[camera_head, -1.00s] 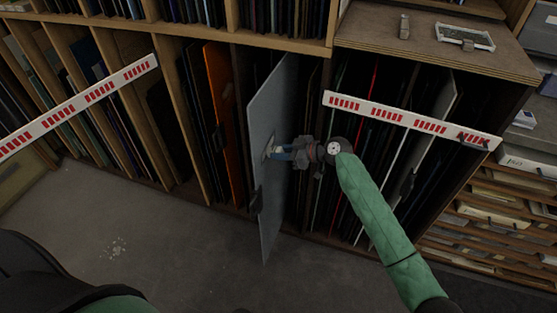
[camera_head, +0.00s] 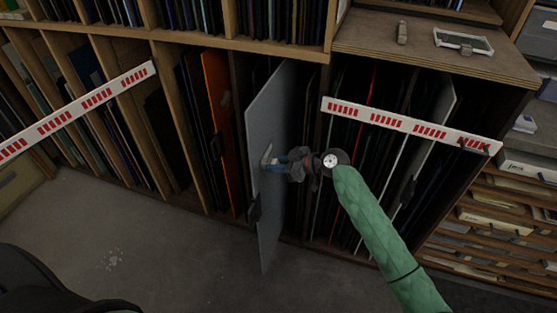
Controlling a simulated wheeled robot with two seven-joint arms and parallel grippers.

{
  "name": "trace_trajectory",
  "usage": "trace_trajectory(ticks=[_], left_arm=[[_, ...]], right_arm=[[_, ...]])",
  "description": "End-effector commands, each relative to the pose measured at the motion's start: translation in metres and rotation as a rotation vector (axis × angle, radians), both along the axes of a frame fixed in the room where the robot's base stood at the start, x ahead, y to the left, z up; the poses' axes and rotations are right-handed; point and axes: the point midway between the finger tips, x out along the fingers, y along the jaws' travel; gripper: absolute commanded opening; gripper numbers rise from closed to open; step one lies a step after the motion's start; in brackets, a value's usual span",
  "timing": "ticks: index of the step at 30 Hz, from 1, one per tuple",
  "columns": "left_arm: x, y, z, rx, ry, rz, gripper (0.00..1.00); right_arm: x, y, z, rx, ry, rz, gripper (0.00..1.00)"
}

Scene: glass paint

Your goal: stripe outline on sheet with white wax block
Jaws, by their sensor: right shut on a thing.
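A grey-blue sheet (camera_head: 268,110) stands upright, sticking out of a slot of the wooden rack, with a dark clip-like piece (camera_head: 255,208) on its left edge. My right gripper (camera_head: 272,161) is at the sheet's face around mid-height. It is shut on a small pale piece (camera_head: 266,154), which looks like the white wax block; the fingers hide part of it. The block is at or very near the sheet; I cannot tell whether it touches. No clear stripe shows around it. My left gripper is out of view.
White bars with red marks cross the rack at left (camera_head: 85,105) and right (camera_head: 410,125). An orange sheet (camera_head: 217,110) stands left of the grey one. A small block (camera_head: 402,32) and a framed piece (camera_head: 463,41) lie on the cabinet top. The floor (camera_head: 150,245) is mostly clear.

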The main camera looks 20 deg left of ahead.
Motion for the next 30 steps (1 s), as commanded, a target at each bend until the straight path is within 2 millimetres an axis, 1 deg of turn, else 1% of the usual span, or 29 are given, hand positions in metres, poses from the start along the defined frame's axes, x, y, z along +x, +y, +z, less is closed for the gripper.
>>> trace_trajectory(ticks=[1, 4, 13, 16, 20, 30], left_arm=[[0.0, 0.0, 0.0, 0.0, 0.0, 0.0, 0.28], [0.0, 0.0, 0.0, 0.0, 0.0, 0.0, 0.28], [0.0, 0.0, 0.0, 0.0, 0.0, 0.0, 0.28], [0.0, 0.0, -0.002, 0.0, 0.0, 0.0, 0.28], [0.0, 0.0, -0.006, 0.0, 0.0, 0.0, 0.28], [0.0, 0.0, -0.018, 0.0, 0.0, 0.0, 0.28]], right_arm=[[-0.005, 0.002, 0.0, 0.001, 0.001, 0.003, 0.0], [-0.01, 0.003, 0.001, 0.002, 0.0, 0.004, 0.0], [-0.011, 0.004, 0.001, 0.004, 0.0, 0.004, 0.0], [-0.011, 0.001, 0.001, 0.004, -0.001, 0.004, 0.0], [-0.01, -0.008, -0.001, 0.002, -0.001, 0.003, 0.0], [-0.01, -0.037, -0.001, 0.002, -0.001, 0.0, 0.0]])
